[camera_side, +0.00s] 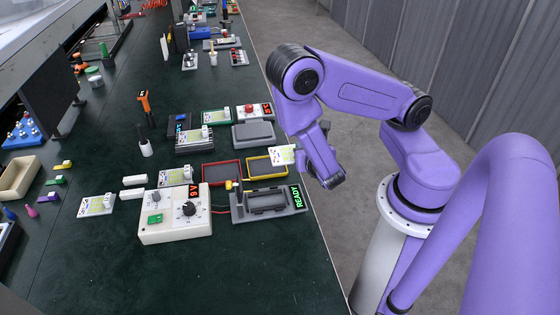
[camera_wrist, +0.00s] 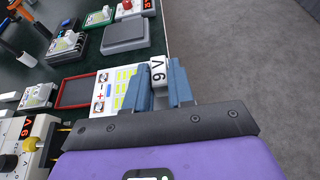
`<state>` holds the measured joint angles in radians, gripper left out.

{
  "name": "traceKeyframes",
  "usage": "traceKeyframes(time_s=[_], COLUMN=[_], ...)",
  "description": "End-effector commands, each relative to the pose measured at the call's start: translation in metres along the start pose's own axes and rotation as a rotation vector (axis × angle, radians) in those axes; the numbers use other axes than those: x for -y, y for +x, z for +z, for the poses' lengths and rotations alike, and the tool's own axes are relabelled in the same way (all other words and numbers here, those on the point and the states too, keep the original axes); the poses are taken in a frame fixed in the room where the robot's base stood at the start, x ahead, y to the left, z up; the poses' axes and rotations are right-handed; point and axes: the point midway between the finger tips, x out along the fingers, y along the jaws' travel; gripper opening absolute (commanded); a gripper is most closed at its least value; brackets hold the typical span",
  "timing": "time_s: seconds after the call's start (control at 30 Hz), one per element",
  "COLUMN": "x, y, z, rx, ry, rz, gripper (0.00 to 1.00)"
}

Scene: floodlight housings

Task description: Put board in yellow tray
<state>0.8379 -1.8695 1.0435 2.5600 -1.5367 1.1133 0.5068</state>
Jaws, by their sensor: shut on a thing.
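In the side view my gripper (camera_side: 302,158) is near the table's right edge. The yellow tray (camera_side: 262,174) is an empty-looking shallow frame on the table. The board overlaps its right end in the side view and appears to be above it. In the wrist view the board and gripper hide the yellow tray.
A red tray (camera_side: 221,180) lies just left of the yellow one. A grey box (camera_side: 253,134) stands behind. Other boards lie left and behind.

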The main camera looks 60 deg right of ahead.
Motion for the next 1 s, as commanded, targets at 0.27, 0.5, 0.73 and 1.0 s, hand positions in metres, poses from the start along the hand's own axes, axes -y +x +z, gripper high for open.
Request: traceKeyframes(time_s=[0.27,0.5,0.73,1.0], x=[-0.009,-0.015,-0.030,-0.045], y=[0.018,0.029,0.066,0.100], z=[-0.002,-0.003,-0.014,-0.035], rx=[0.000,-0.002,-0.002,-0.001], ry=[-0.002,-0.001,0.003,0.002], rz=[-0.002,-0.001,-0.005,-0.001], gripper=[0.00,0.00,0.00,0.00])
